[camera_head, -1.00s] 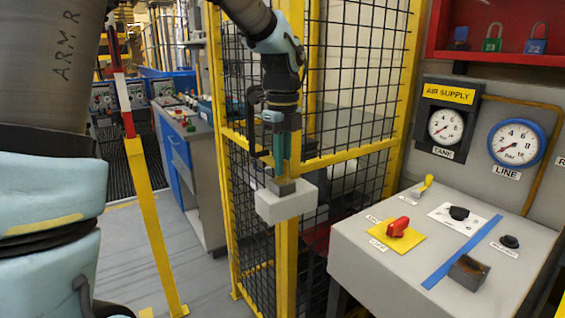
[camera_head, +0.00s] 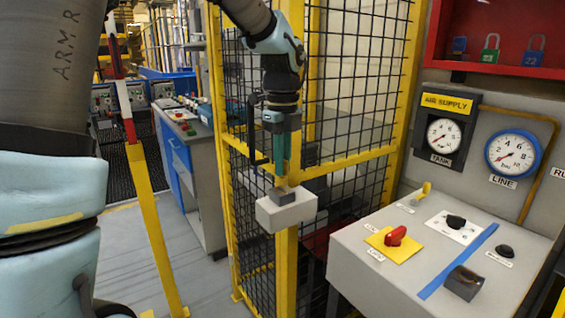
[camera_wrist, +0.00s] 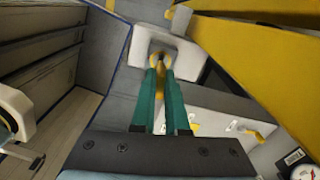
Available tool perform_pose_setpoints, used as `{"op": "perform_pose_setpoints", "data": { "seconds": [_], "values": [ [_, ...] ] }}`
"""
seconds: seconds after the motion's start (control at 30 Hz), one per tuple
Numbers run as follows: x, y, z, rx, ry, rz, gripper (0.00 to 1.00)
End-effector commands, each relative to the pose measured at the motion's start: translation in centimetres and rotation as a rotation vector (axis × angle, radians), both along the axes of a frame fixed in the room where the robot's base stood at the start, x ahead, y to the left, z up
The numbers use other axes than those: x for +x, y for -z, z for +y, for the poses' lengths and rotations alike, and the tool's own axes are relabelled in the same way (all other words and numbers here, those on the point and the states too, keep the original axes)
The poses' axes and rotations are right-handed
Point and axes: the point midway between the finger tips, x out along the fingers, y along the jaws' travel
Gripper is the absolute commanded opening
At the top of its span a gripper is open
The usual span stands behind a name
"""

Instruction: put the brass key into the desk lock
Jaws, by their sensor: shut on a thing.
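My gripper (camera_head: 280,172) points straight down above a pale block with a grey top (camera_head: 287,211) on the yellow fence post. In the wrist view its teal fingers are closed together on a small brass-coloured thing, the brass key (camera_wrist: 158,60), mostly hidden between the fingertips. The key's lower end lines up with the pale block, which shows behind it; I cannot tell whether it still touches the block. The grey sloped desk (camera_head: 352,252) stands to the right. A dark block with a brownish face (camera_head: 465,282) sits on it; I cannot tell whether this is the desk lock.
On the desk are a red knob (camera_head: 396,235) on a yellow plate, a black knob (camera_head: 456,221), another black knob (camera_head: 504,251) and a small yellow handle (camera_head: 426,189). The yellow mesh fence (camera_head: 355,157) is close behind my gripper. Gauges hang above the desk.

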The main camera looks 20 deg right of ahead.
Motion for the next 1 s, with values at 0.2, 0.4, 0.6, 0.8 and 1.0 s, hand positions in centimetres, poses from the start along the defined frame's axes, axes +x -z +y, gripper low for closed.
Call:
{"op": "perform_pose_setpoints", "data": {
  "seconds": [0.2, 0.4, 0.6, 0.8, 1.0],
  "values": [
    [0.0, 0.0, 0.0, 0.000, 0.000, 0.000, 0.00],
    [0.0, -1.0, 0.0, 0.000, 0.000, 0.000, 0.00],
    [0.0, -2.6, 0.0, 0.000, 0.000, 0.000, 0.00],
    [0.0, -4.0, 0.0, 0.000, 0.000, 0.000, 0.00],
    [-0.1, -4.0, 0.0, 0.000, 0.000, 0.000, 0.00]
  ]
}}
